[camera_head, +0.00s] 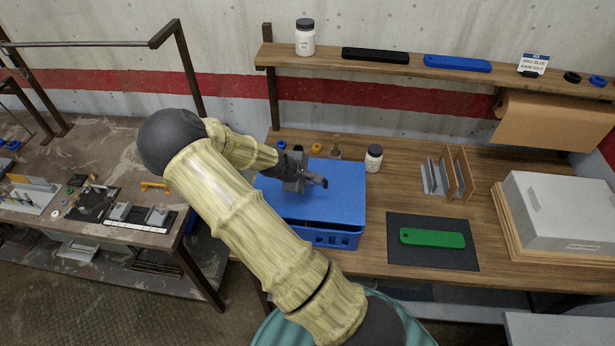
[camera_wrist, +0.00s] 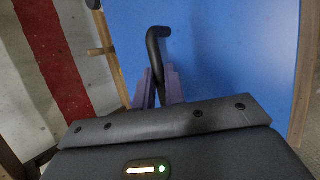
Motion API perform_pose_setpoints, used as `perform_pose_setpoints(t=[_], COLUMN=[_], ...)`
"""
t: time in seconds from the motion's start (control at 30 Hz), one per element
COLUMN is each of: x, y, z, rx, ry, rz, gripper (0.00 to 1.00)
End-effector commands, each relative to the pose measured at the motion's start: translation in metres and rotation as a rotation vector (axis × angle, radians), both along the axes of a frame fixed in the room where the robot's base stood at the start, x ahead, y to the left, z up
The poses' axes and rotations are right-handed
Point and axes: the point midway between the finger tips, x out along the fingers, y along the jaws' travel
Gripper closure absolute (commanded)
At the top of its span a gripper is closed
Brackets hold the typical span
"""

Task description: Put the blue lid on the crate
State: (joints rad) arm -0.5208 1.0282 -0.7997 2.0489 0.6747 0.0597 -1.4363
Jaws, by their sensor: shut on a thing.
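The blue lid (camera_head: 345,186) is a flat panel over the top of the blue crate (camera_head: 336,240) on the wooden bench. A dark gap shows between the lid's front edge and the crate's rim, so the lid does not look flush there. My gripper (camera_head: 309,184) is above the lid and shut on its black handle. In the wrist view the lid (camera_wrist: 235,55) fills much of the picture, and the black handle (camera_wrist: 152,45) runs between the fingertips of my gripper (camera_wrist: 159,88). My arm hides the crate's left side. I cannot tell whether the back edge touches the crate.
A white bottle (camera_head: 374,158) stands close to the lid's right back corner. A dark mat (camera_head: 410,257) with a green bar (camera_head: 432,238) lies to the right. A shelf (camera_head: 385,66) runs above the bench. A grey box (camera_head: 560,210) sits far right.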

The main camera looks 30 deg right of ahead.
Motion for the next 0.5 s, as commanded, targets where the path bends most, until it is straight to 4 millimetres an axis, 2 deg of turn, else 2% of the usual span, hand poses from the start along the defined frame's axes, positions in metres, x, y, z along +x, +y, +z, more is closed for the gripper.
perform_pose_setpoints(t=[0.03,0.2,0.5], x=[0.000,0.000,0.001], y=[0.000,0.000,0.000], z=[-0.008,-0.020,-0.029], rx=[0.000,-0.001,-0.001], ry=[-0.001,0.002,-0.001], rz=[-0.001,0.001,0.000], gripper=[1.00,1.00,1.00])
